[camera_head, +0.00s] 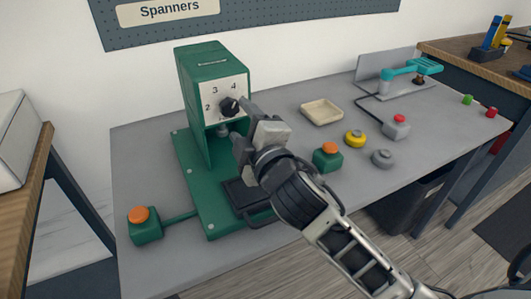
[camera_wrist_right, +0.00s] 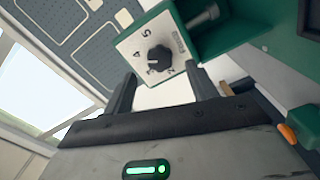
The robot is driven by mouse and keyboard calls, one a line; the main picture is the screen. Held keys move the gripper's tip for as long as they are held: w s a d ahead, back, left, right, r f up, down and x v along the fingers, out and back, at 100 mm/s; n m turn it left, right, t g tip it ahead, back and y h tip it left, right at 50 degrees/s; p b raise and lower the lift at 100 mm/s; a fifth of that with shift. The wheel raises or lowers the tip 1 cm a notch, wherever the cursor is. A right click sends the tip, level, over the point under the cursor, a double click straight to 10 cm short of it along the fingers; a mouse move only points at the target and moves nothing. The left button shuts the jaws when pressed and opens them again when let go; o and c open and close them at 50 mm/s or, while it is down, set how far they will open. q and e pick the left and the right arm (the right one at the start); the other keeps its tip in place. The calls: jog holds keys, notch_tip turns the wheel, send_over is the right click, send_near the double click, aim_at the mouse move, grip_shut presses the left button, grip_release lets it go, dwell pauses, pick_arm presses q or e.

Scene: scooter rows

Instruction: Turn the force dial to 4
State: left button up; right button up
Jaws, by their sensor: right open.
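The force dial is a black knob (camera_head: 229,107) on a white plate (camera_head: 212,96) on the front of a green press (camera_head: 203,62). The numbers 2, 3 and 4 show around it in the head view. I cannot tell which number the knob points at. My right gripper (camera_head: 240,126) is open in front of the dial. In the right wrist view the knob (camera_wrist_right: 159,58) appears just beyond the gap between the open fingertips (camera_wrist_right: 163,80), with nothing held. My left gripper is out of view.
Orange-topped green buttons stand left (camera_head: 145,224) and right (camera_head: 327,157) of the press on a grey table (camera_head: 140,170). A cream tray (camera_head: 321,111), a yellow button (camera_head: 355,139) and a grey box with a red button (camera_head: 396,126) lie to the right. The table's left part is mostly clear.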

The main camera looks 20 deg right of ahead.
pick_arm(q)
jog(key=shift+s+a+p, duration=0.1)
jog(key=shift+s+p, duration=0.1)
jog(key=shift+p, duration=0.55)
pick_arm(e)
jog(key=s, duration=1.1)
jog(key=shift+d, duration=0.2)
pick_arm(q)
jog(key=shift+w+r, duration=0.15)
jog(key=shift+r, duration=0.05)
